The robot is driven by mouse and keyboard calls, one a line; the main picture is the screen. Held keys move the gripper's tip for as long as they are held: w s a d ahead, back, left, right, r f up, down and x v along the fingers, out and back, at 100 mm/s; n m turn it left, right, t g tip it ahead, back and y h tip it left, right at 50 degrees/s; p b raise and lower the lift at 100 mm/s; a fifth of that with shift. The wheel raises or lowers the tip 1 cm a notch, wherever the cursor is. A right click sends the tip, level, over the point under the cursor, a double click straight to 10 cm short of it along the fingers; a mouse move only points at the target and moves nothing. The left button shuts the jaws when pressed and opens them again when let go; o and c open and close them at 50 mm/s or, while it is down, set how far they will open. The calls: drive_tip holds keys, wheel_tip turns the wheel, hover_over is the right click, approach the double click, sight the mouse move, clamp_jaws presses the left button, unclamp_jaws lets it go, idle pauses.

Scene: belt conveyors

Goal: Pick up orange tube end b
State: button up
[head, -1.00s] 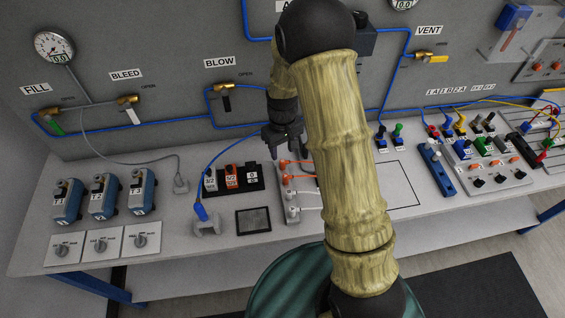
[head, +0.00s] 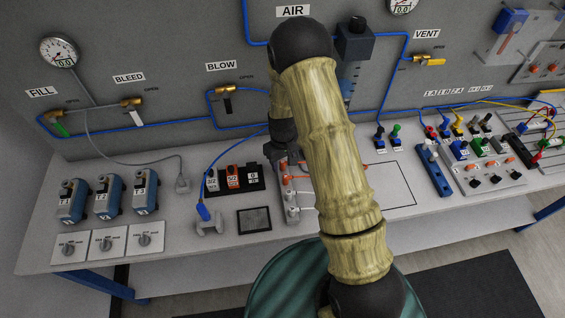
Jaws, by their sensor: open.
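Orange tubes (head: 299,178) run from a grey port block (head: 291,214) on the bench to the right, behind my arm. I cannot tell which orange end is b, as the letters are too small to read and my arm hides part of the tubes. My gripper (head: 289,163) is dark and points down over the far end of the block, close to the orange ends. Its jaws are open and partly merge with the block, so I cannot tell whether they touch a tube.
A black holder (head: 263,187) with small white and orange modules stands left of the block. A grey stand (head: 209,227) with a blue-ended tube, a dark square pad (head: 254,220) and blue units (head: 146,192) lie further left. A blue block (head: 433,172) stands to the right.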

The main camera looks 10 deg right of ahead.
drive_tip(key=shift+f, duration=0.4)
clamp_jaws()
